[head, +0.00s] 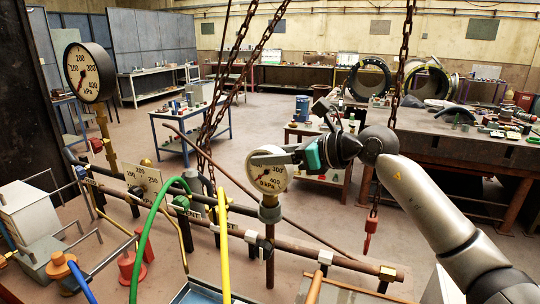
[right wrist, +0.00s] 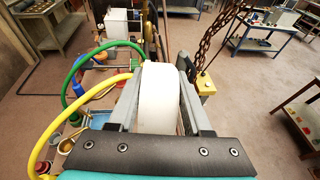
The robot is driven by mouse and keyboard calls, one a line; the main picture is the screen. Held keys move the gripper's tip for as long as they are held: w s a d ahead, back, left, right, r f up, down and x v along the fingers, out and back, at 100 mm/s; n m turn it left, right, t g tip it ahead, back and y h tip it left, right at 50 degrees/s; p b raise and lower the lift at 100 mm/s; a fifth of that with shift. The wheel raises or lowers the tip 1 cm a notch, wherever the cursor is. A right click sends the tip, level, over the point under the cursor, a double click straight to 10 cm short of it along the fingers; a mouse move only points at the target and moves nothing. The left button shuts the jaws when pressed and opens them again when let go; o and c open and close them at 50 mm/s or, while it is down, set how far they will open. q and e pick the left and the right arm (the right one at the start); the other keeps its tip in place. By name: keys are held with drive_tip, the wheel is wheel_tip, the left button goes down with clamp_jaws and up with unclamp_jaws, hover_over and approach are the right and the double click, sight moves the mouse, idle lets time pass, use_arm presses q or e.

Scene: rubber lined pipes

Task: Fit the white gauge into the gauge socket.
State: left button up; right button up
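The white gauge (head: 265,174) has a round kPa dial and stands about upright near the middle of the head view. My right gripper (head: 284,157) reaches it from the right and is shut on it. In the right wrist view the white gauge (right wrist: 160,95) sits between the two fingers. Its stem points down at the gauge socket (head: 269,211), a grey fitting on top of a vertical rusty pipe. The gauge's lower end is right at the socket's top; I cannot tell how deep it sits. My left gripper is not in view.
A large black-rimmed gauge (head: 89,72) stands on a brass post at left. Rusty pipes (head: 330,258) run below the socket. Green (head: 147,240) and yellow (head: 223,245) hoses arch left of it. Chains (head: 220,105) hang behind. A workbench (head: 460,145) stands at the back right.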

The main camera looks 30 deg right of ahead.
drive_tip(key=o, duration=0.4)
drive_tip(key=shift+o, duration=0.4)
drive_tip(key=shift+s+d, duration=0.1)
drive_tip(key=b+v, duration=0.5)
drive_tip(key=v, duration=1)
drive_tip(key=shift+r+b, duration=0.15)
drive_tip(key=shift+b, duration=0.15)
